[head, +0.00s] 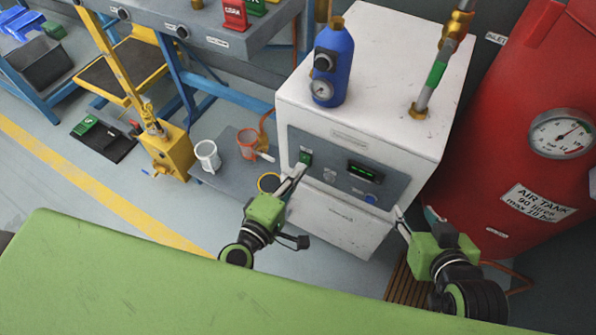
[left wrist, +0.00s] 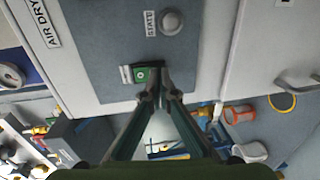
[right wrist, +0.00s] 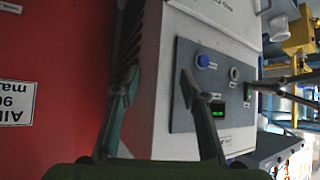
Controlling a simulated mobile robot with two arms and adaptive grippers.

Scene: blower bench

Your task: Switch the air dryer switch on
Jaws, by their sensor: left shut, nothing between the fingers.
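The air dryer (head: 375,85) is a white box with a grey front panel. Its green switch (head: 305,157) sits at the panel's upper left, and it also shows in the left wrist view (left wrist: 141,74). My left gripper (head: 301,168) is shut and empty, with its fingertips (left wrist: 157,78) right at the switch. I cannot tell whether they touch it, nor which way the switch is set. My right gripper (head: 413,214) is open and empty beside the dryer's right front edge. In the right wrist view its fingers (right wrist: 158,76) are spread apart.
The panel also carries a lit green display (head: 366,172) and a blue button (head: 370,198). A blue bottle with a gauge (head: 334,65) and a pipe (head: 434,75) stand on top. A red air tank (head: 520,130) is close on the right. Mugs (head: 207,156) stand left.

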